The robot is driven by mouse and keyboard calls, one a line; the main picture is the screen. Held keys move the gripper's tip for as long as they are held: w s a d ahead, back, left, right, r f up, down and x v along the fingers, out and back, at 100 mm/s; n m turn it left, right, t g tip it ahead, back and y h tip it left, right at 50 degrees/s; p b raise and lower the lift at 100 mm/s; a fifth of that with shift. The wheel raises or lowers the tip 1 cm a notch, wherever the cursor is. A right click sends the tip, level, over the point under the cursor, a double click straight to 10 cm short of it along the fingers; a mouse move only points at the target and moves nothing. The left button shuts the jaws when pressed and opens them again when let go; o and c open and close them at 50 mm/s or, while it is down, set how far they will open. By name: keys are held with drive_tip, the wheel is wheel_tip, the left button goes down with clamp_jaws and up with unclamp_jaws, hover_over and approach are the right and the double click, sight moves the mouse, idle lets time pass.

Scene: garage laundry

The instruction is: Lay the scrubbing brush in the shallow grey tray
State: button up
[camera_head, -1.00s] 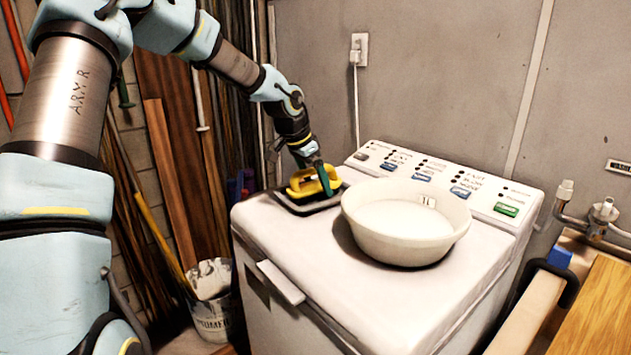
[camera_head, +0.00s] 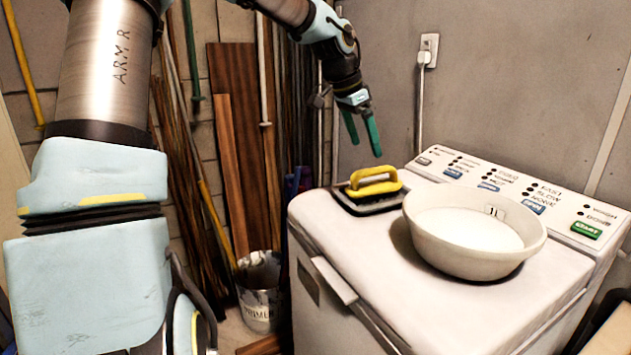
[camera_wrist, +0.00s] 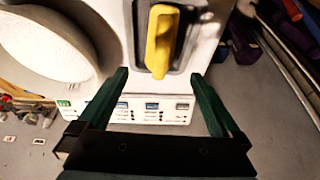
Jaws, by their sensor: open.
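The scrubbing brush (camera_head: 374,181) has a yellow handle and rests in the shallow grey tray (camera_head: 362,208) at the back left corner of the white washing machine top. In the wrist view the yellow brush (camera_wrist: 161,42) lies inside the dark-rimmed tray (camera_wrist: 194,32), beyond my fingertips. My gripper (camera_head: 362,146) has green fingers, is open and empty, and hangs above the brush, apart from it. In the wrist view the open gripper (camera_wrist: 163,82) shows nothing between its fingers. The brush's underside is hidden.
A white bowl (camera_head: 440,232) marked 1L stands right of the tray on the washing machine (camera_head: 440,325). The control panel (camera_head: 520,190) rises behind. A paint bucket (camera_head: 260,300) stands on the floor at left, with leaning boards (camera_head: 240,150) behind. Air above the machine is clear.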

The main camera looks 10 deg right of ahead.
drive_tip(key=s+a+f+n+y, duration=0.35)
drive_tip(key=a+f+n, duration=0.4)
drive_tip(key=a, duration=0.75)
drive_tip(key=s+a+f+n, duration=0.3)
drive_tip(key=s+a, duration=0.3)
drive_tip(key=a, duration=0.2)
drive_tip(key=s+a+f+n, duration=0.3)
drive_tip(key=s+a, duration=0.3)
drive_tip(key=a, duration=0.3)
drive_tip(key=shift+f+n+y, duration=0.3)
drive_tip(key=shift+n+y, duration=0.05)
drive_tip(key=shift+n, duration=0.1)
drive_tip(key=shift+w, duration=0.1)
drive_tip(key=shift+c, duration=0.3)
